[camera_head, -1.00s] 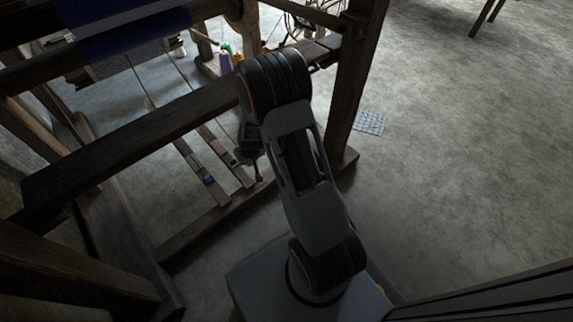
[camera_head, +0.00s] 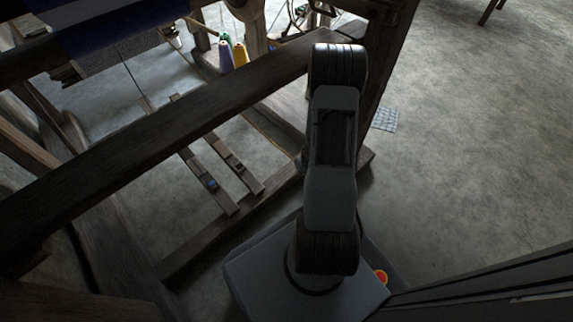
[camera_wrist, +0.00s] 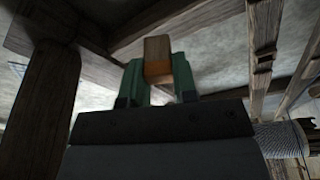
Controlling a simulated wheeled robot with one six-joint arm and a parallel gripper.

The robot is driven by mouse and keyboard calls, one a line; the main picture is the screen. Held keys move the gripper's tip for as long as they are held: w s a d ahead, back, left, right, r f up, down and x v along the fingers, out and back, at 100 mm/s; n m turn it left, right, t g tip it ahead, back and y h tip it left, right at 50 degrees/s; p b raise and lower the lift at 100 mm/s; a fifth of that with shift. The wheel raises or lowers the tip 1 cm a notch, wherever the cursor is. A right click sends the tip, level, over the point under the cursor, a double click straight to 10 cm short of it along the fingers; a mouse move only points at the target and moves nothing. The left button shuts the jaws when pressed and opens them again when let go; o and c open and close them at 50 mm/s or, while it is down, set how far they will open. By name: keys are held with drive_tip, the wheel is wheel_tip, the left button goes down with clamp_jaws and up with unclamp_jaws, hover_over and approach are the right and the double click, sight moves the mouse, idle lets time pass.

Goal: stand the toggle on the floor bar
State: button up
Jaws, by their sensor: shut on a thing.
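The toggle (camera_wrist: 157,50), a small block with a brown wooden end and an orange part, is between the green fingers of my gripper (camera_wrist: 158,78) in the wrist view. My gripper is shut on it, and the toggle points away from the wrist. In the head view my arm hides the gripper and the toggle. A low wooden bar, which looks like the floor bar (camera_head: 225,232), runs along the floor at the near side of the loom, left of my arm. I cannot tell how far the toggle is from it.
A thick loom beam (camera_head: 150,135) crosses above the floor bar. Two treadles (camera_head: 207,180) lie inside the frame. A dark post (camera_wrist: 45,105) stands close at left in the wrist view. Yarn cones (camera_head: 240,55) stand behind. Open floor (camera_head: 470,150) lies to the right.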

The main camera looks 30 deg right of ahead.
drive_tip(key=shift+s+d+f, duration=0.25)
drive_tip(key=shift+d+f, duration=0.2)
drive_tip(key=w+f, duration=0.3)
drive_tip(key=w, duration=0.1)
drive_tip(key=w+d+f+p, duration=0.1)
drive_tip(key=w+f, duration=0.2)
drive_tip(key=w, duration=0.2)
drive_tip(key=w+d+f, duration=0.1)
drive_tip(key=w+f, duration=0.3)
drive_tip(key=shift+w+d+p, duration=0.15)
drive_tip(key=shift+w+p, duration=0.15)
wheel_tip(320, 180, down, 3)
drive_tip(key=shift+f+b, duration=0.1)
drive_tip(key=shift+b, duration=0.85)
drive_tip(key=o, duration=0.9)
